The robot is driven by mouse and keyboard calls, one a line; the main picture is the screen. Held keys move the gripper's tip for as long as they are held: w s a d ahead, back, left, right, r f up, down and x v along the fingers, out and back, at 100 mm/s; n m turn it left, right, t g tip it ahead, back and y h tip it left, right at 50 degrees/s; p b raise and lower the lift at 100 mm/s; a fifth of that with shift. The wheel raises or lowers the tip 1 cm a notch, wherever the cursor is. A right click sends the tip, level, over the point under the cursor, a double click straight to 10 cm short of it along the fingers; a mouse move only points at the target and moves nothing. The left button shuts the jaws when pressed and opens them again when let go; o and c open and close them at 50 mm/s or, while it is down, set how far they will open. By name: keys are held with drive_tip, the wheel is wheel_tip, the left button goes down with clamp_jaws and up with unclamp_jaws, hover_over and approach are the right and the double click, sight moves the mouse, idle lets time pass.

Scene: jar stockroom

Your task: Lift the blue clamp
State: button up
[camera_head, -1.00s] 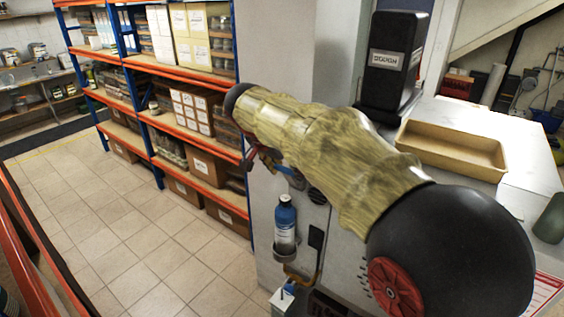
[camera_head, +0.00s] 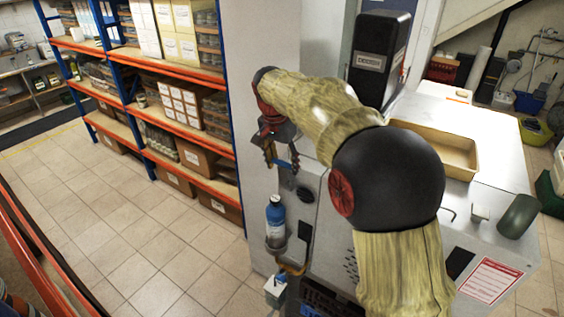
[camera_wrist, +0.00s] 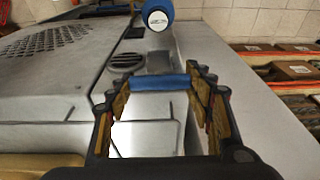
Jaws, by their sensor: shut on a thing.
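The blue clamp (camera_wrist: 160,82) shows in the wrist view as a blue bar spanning the gap between the two fingers of my gripper (camera_wrist: 157,92). The fingers touch it at both ends. In the head view my gripper (camera_head: 281,158) hangs from the arm in front of the grey cabinet's side, and a small blue part of the clamp (camera_head: 284,164) shows between the fingers. The rest of the clamp is too small or hidden there.
A blue bottle (camera_head: 275,218) stands in a holder on the cabinet side, below my gripper. A tan tray (camera_head: 448,143), a black labelled case (camera_head: 380,55) and a dark green roll (camera_head: 518,216) are on the cabinet top. Shelving (camera_head: 178,128) stands left; the tiled floor is clear.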

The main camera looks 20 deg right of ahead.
drive_tip(key=o, duration=1.3)
drive_tip(key=shift+d, duration=0.1)
drive_tip(key=shift+c, duration=0.2)
drive_tip(key=shift+o, duration=1.3)
drive_tip(key=shift+w+d+f, duration=0.1)
drive_tip(key=shift+w, duration=0.05)
drive_tip(key=shift+o, duration=1)
drive_tip(key=v, duration=1.2)
